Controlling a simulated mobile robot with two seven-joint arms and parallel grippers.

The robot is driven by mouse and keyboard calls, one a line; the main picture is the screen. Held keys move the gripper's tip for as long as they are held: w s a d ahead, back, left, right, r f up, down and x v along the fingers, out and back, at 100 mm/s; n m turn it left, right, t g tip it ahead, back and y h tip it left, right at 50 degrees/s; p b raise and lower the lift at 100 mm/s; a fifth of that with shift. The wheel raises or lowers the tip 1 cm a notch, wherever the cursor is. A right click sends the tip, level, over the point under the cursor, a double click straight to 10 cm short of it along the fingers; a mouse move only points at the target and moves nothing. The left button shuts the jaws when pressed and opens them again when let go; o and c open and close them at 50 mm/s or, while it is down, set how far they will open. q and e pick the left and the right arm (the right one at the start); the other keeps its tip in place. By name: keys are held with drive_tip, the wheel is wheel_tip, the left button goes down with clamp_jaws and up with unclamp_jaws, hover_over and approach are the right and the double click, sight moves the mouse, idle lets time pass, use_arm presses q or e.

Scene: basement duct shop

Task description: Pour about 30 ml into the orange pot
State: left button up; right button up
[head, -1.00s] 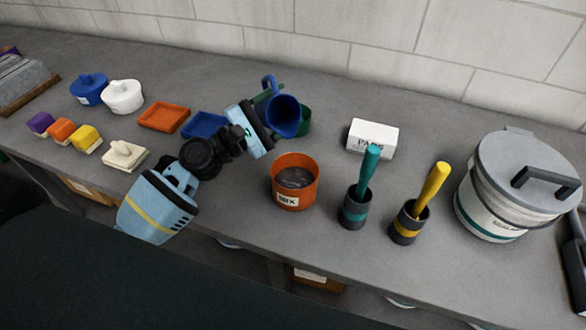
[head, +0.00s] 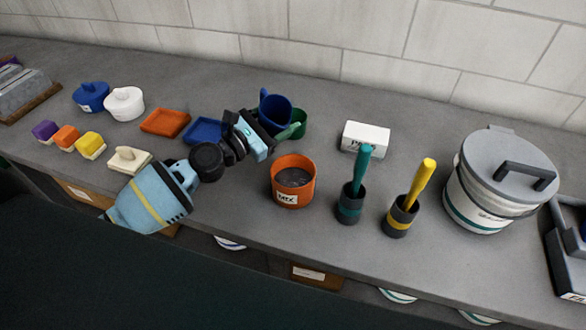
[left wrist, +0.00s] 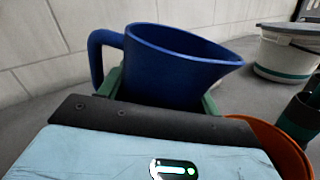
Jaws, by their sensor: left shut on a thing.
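The orange pot (head: 292,190) stands upright at the middle of the bench, a label on its front and dark contents inside. It shows at the lower right of the left wrist view (left wrist: 285,145). My left gripper (head: 276,130) is shut on a blue jug (head: 273,107), behind and left of the pot in the head view. In the left wrist view the jug (left wrist: 175,68) sits between green fingers, near upright, handle left and spout right. No stream shows. The jug's contents are hidden. My right gripper is not in view.
Right of the pot are cups with a teal-handled tool (head: 351,205) and a yellow-handled tool (head: 401,218), a white box (head: 366,138) and a lidded bucket (head: 480,205). Orange (head: 165,122) and blue (head: 203,131) trays lie left.

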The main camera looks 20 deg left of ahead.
use_arm(q)
drive_tip(key=shift+w+a+f+n+y, duration=0.15)
drive_tip(key=shift+n+y, duration=0.15)
drive_tip(key=shift+n, duration=0.4)
drive_tip(key=shift+w+a+f+n+g, duration=0.1)
drive_tip(key=shift+f+n+g, duration=0.1)
drive_tip(key=shift+f+n, duration=0.4)
drive_tip(key=shift+w+a+f+n+g, duration=0.1)
drive_tip(key=shift+f+n+g, duration=0.1)
drive_tip(key=shift+f+n, duration=0.4)
drive_tip(key=shift+s+a, duration=0.1)
